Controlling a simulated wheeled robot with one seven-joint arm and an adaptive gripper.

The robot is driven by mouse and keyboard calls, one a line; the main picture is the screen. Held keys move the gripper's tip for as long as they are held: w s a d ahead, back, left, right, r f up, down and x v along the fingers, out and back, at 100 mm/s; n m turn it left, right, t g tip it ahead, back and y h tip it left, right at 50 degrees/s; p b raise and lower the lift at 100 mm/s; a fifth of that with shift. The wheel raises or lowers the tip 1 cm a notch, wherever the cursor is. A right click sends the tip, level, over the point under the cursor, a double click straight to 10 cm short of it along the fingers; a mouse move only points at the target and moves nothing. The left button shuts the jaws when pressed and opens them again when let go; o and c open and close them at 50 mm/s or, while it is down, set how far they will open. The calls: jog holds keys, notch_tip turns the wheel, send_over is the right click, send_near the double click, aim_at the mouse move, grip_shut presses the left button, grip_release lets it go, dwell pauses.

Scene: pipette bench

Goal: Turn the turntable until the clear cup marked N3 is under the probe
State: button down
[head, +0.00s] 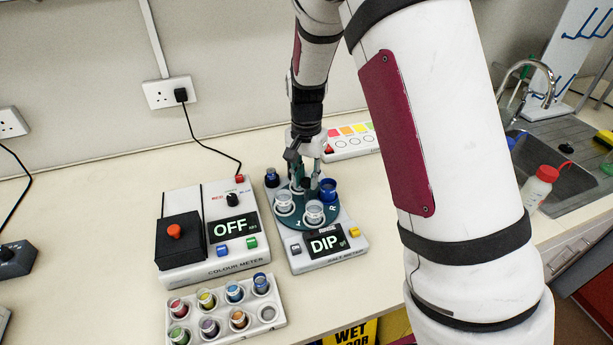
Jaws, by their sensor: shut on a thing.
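The dark green turntable (302,222) sits on the white salt meter (316,262), whose display reads DIP. Two clear cups stand on its near side, one at the left (283,203) and one at the front (315,213). A blue cup (328,189) stands at its right. I cannot read an N3 mark on any cup. My gripper (305,181) points down over the turntable's middle, shut on what looks like its dark centre knob. The far side is partly hidden by my gripper. I cannot clearly pick out the probe or tell which cup is under it.
A dark blue small pot (271,177) stands at the meter's back left corner. The colour meter (205,265), reading OFF, is close on the left. A white rack (250,325) of coloured cups lies in front. A colour-patch panel (350,150) is behind. A wash bottle (540,187) and sink are right.

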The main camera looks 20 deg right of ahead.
jog(key=c, duration=1.3)
grip_release()
jog(key=shift+c, duration=0.2)
jog(key=shift+r, duration=0.1)
notch_tip(320, 180, up, 12)
